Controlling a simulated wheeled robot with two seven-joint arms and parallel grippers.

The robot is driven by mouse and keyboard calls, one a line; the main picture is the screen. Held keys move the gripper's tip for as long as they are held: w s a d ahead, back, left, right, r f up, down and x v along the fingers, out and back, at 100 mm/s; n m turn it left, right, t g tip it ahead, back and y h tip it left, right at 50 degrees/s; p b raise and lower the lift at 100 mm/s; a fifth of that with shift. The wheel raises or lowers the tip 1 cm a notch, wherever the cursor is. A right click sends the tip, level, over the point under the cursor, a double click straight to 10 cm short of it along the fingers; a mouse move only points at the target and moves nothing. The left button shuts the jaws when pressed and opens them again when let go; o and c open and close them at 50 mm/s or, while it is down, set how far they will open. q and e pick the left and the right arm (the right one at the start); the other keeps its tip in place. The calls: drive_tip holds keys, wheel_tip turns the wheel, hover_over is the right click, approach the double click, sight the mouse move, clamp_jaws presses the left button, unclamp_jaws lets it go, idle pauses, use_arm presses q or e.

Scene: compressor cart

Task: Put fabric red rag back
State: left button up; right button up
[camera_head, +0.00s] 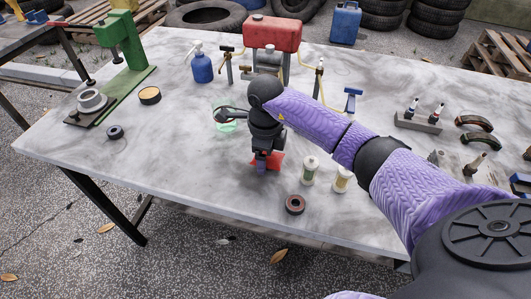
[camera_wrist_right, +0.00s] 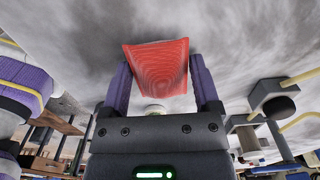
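The red rag (camera_head: 274,160) is at the lower end of my right gripper (camera_head: 262,168), over the middle of the marble-topped table (camera_head: 190,150). In the right wrist view the rag (camera_wrist_right: 156,68) fills the gap between the two purple fingers of the right gripper (camera_wrist_right: 160,85) and touches both. The right gripper looks shut on it. I cannot tell whether the rag touches the tabletop or hangs just above it. My left gripper is not in view.
Two small bottles (camera_head: 310,170) and a dark ring (camera_head: 295,204) stand close right of the rag. A green dish (camera_head: 225,126) with a dark tool is behind left. A blue spray bottle (camera_head: 202,67) and red tank (camera_head: 272,33) stand farther back.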

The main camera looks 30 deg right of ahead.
drive_tip(key=shift+o, duration=1)
drive_tip(key=shift+r, duration=0.3)
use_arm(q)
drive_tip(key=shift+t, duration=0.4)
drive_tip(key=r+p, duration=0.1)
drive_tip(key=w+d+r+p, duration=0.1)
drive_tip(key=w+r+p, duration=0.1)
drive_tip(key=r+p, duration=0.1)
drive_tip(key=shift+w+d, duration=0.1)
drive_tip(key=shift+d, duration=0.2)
use_arm(e)
wheel_tip(320, 180, up, 12)
drive_tip(key=shift+f, duration=0.15)
